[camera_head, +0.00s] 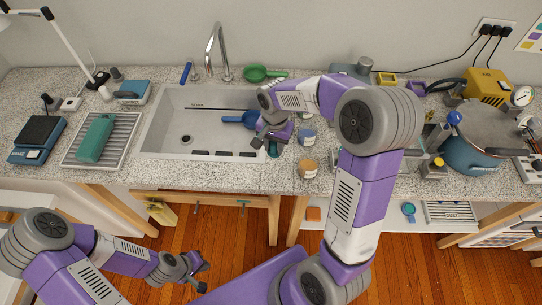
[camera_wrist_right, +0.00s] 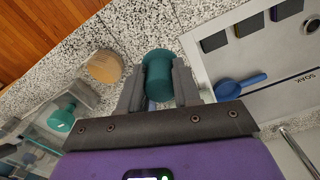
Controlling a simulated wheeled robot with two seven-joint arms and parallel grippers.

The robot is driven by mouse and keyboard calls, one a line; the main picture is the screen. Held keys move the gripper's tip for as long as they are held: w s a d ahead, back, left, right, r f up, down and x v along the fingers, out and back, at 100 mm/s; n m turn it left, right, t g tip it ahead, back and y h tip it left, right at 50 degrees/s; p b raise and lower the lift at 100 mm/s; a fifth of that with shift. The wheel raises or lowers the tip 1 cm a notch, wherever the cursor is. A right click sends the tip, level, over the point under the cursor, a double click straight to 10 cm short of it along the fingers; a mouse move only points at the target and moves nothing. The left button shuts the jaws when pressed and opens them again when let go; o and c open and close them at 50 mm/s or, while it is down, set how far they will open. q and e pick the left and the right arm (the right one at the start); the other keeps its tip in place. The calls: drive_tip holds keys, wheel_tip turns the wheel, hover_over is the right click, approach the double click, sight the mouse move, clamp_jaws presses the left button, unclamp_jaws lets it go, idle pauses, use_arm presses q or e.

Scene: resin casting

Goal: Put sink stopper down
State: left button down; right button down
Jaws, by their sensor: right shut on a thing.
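The sink stopper is a teal, round-topped piece (camera_wrist_right: 158,72) held between the two fingers of my right gripper (camera_wrist_right: 158,85). In the head view the teal stopper (camera_head: 274,149) shows below my right gripper (camera_head: 269,140), over the speckled counter at the sink's right edge. Whether it touches the counter cannot be told. The grey sink (camera_head: 205,135) is to the left, with a dark round drain (camera_head: 186,139). My left gripper (camera_head: 203,276) is empty, low in front of the counter, with its fingers apart.
A blue scoop (camera_head: 240,119) lies in the sink. A green scoop (camera_head: 258,73) lies behind the sink. Bare counter (camera_head: 240,174) runs in front of the sink.

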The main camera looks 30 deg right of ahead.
sight(275, 154)
drive_tip(key=f, duration=0.2)
drive_tip(key=shift+s+f, duration=0.3)
drive_tip(key=shift+f, duration=0.05)
drive_tip(key=shift+w+f, duration=0.1)
drive_tip(key=shift+f, duration=0.6)
wheel_tip(275, 154, down, 2)
drive_tip(key=shift+f+b, duration=0.2)
drive_tip(key=shift+b, duration=0.35)
drive_tip(key=shift+f, duration=0.15)
drive_tip(key=shift+f, duration=0.2)
drive_tip(key=c, duration=0.8)
unclamp_jaws()
drive_tip(key=shift+r, duration=0.1)
